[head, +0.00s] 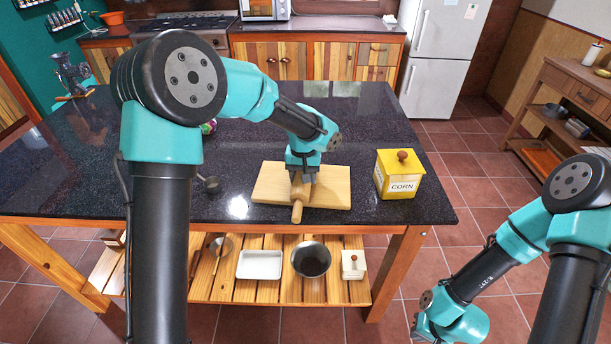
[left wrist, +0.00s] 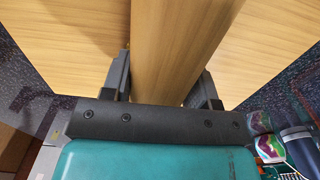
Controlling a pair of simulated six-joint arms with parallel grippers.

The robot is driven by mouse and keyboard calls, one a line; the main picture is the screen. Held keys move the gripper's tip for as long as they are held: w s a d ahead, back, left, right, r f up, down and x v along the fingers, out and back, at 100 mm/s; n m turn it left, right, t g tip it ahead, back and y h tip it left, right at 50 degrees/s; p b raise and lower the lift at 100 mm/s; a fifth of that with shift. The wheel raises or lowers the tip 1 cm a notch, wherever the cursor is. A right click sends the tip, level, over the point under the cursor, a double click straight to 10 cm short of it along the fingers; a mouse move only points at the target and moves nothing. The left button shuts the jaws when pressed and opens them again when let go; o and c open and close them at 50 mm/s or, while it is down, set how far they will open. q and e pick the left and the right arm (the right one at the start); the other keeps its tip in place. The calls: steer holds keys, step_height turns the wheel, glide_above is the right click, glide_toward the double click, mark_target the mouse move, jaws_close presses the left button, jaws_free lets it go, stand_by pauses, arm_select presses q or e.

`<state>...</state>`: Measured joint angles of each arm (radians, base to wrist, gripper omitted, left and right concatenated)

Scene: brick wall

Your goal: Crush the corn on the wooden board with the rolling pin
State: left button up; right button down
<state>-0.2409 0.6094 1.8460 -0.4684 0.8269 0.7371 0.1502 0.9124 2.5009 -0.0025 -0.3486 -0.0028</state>
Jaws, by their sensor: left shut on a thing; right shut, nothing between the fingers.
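The wooden board (head: 330,190) lies flat near the front of the dark table. The rolling pin (head: 297,212) is over it, lengthwise toward me, with its near handle at the board's front edge. My left gripper (head: 302,178) points down and is shut around the pin. In the left wrist view the pin (left wrist: 178,45) runs between its two fingers, over the board (left wrist: 70,40). I cannot make out corn on the board. My right gripper (head: 447,326) is low at the right, away from the table, its fingertips not clearly seen.
A yellow box labelled CORN (head: 399,174) stands right of the board. A small dark scoop (head: 209,183) lies to the left. A grinder (head: 70,75) stands at the far left. A white tray (head: 259,265) and dark bowl (head: 311,259) sit on the lower shelf.

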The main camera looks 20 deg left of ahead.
arm_select(q)
steer(key=shift+s+a+f, duration=0.1)
steer(key=shift+a+f, duration=0.05)
steer(key=shift+s+a, duration=0.1)
steer(key=shift+a, duration=0.9)
steer(key=shift+s+a, duration=0.15)
steer(key=shift+a, duration=0.7)
steer(key=shift+d, duration=0.1)
steer(key=shift+d, duration=0.9)
